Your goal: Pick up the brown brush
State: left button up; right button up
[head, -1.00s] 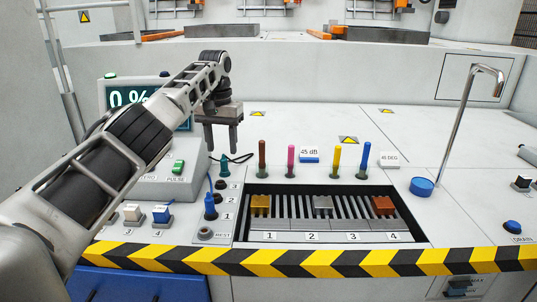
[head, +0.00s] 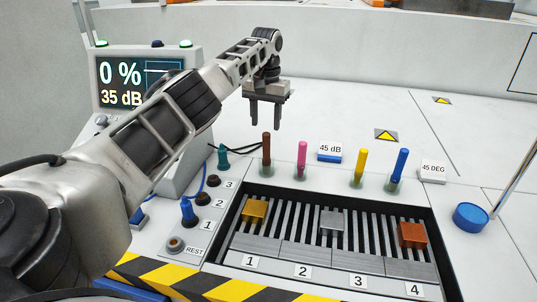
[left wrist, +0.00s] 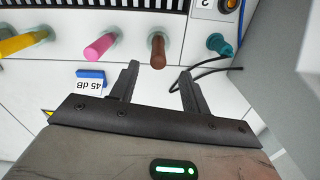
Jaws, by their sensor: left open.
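The brown brush (head: 266,150) stands upright in a small clear holder behind the slotted tray, at the left end of a row of coloured brushes. It also shows in the left wrist view (left wrist: 158,50), roughly centred between the finger lines and beyond the tips. My left gripper (head: 266,122) is open and empty, fingers pointing down, at or just above the top of the brown brush in the head view. The fingers show in the left wrist view (left wrist: 159,72) with nothing between them. My right gripper is not in view.
A pink brush (head: 301,158), a yellow brush (head: 360,165) and a blue brush (head: 400,165) stand to the right. A teal plug (head: 223,156) with a black cable is close on the left. A 45 dB block (head: 329,152) lies behind the pink brush. A screen (head: 140,80) stands at left.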

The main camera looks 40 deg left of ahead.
aim_at(266, 158)
pick_arm(q)
notch_tip(266, 158, down, 10)
jog(key=shift+d+r, duration=0.1)
dwell(0.4)
grip_shut()
